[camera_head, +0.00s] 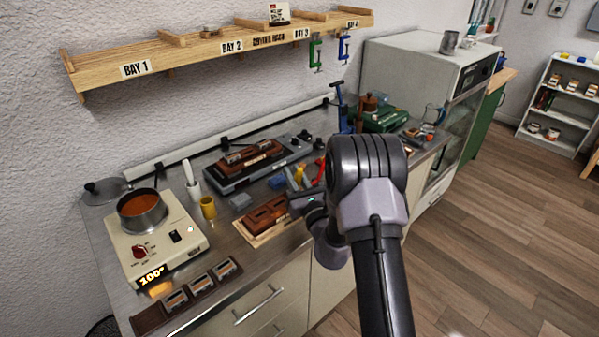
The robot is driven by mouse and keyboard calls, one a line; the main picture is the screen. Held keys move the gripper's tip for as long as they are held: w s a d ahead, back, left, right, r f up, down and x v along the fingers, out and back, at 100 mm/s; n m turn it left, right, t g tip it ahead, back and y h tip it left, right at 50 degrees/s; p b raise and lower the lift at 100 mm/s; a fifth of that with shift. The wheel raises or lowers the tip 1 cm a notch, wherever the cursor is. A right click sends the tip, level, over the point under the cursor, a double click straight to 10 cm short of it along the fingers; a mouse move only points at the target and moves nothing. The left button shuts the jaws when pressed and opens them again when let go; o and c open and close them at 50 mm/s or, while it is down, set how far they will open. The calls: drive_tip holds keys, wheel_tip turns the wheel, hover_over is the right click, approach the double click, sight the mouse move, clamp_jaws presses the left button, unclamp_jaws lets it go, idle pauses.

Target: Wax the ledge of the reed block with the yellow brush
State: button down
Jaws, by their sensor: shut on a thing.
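A brown wooden reed block (266,214) lies on a pale board on the steel counter, just left of my gripper. My gripper (297,203) is low over the right end of that block, partly hidden by my own wrist. A pot (142,212) of orange-brown liquid, apparently wax, stands on a cream hotplate (165,246) whose display reads about 100°.
A yellow cup (208,208) and a white holder (193,189) stand right of the hotplate. Another brown block (250,157) sits on a grey fixture (226,181) behind. A rack of small blocks (202,285) lies at the front left. A wooden shelf (200,50) hangs above.

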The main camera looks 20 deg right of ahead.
drive_tip(key=shift+s+a+f, duration=0.1)
drive_tip(key=shift+s+a, duration=0.15)
drive_tip(key=shift+a, duration=0.45)
drive_tip(key=shift+s+a, duration=0.25)
drive_tip(key=shift+a, duration=0.45)
drive_tip(key=shift+s+a+b, duration=0.2)
drive_tip(key=shift+s+a, duration=0.05)
drive_tip(key=shift+a, duration=0.5)
drive_tip(key=shift+s+a+b, duration=0.15)
drive_tip(key=shift+s+a, duration=0.1)
drive_tip(key=shift+a, duration=0.5)
drive_tip(key=shift+s+a, duration=0.25)
drive_tip(key=shift+a, duration=0.55)
drive_tip(key=shift+s+a, duration=0.2)
drive_tip(key=shift+a, duration=0.55)
